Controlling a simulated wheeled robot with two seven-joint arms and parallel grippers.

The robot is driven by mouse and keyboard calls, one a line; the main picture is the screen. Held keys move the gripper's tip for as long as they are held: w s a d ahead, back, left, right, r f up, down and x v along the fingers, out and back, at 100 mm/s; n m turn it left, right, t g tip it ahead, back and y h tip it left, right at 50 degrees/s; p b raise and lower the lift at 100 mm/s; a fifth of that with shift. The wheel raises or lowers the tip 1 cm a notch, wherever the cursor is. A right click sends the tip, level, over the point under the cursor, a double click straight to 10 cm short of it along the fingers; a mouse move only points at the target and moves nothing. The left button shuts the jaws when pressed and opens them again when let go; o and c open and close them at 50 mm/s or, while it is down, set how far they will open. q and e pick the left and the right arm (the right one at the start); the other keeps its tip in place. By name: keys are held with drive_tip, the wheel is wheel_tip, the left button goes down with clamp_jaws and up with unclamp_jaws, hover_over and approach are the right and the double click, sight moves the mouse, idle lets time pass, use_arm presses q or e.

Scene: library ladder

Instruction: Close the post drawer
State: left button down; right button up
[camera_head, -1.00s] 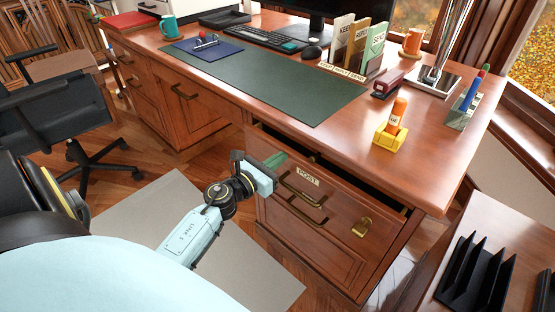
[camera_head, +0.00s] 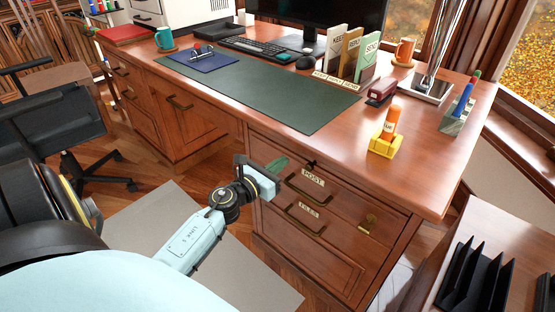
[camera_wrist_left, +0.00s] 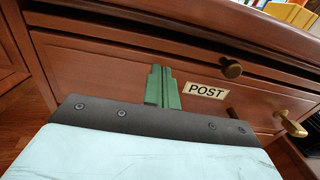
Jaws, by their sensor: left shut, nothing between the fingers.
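The post drawer (camera_head: 340,197) is the upper drawer of the desk's right pedestal. Its front, with the POST label (camera_head: 312,178) and a brass handle, looks about level with the pedestal in the head view. In the left wrist view, a dark strip runs along its top edge; I cannot tell whether that is a thin gap or shadow. My left gripper (camera_head: 278,165) is shut and empty, its green fingertips (camera_wrist_left: 162,87) at the left part of the drawer front, left of the label. They appear to touch it. My right gripper is not in view.
A second labelled drawer (camera_head: 305,245) lies below. The office chair (camera_head: 60,130) stands at left. A side table with a black rack (camera_head: 475,275) is at lower right. The desk top holds several items.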

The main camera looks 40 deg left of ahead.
use_arm(q)
drive_tip(key=s, duration=1.2)
drive_tip(key=shift+s, duration=0.15)
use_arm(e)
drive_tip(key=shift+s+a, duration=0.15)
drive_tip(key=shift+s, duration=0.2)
